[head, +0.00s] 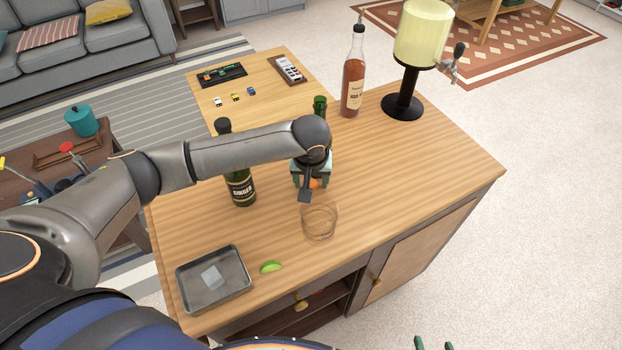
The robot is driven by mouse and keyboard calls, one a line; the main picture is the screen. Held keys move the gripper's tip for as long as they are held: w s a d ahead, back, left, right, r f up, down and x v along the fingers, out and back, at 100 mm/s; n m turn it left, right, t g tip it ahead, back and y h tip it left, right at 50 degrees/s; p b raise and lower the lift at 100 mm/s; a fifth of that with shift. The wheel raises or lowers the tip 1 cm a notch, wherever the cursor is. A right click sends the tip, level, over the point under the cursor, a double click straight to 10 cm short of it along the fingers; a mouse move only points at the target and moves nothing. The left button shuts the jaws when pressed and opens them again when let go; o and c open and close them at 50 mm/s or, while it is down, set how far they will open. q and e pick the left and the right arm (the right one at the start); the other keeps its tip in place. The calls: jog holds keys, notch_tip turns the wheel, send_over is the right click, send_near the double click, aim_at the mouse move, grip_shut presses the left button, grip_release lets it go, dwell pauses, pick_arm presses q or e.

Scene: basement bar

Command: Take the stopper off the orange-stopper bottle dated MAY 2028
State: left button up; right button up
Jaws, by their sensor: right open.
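My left gripper (311,186) points down over the counter with a small orange piece, which looks like a stopper (314,183), at its fingertips. A green bottle neck (320,104) shows just behind my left wrist. No orange shows on its top, and its body and label are hidden by my arm. No MAY 2028 date is readable. My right gripper (434,344) shows only as two separate fingertips at the bottom edge, open and away from the counter.
A dark bottle labelled GINGER (240,188) stands left of my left gripper, partly behind my arm. A clear glass (319,222) stands just in front. A red bottle (353,85) and a drink dispenser (404,105) stand behind. A metal tray (236,295) and lime wedge (271,267) lie front left.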

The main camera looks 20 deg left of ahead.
pick_arm(q)
jog(key=p+v, duration=0.1)
jog(key=v, duration=1.1)
jog(key=shift+r, duration=0.2)
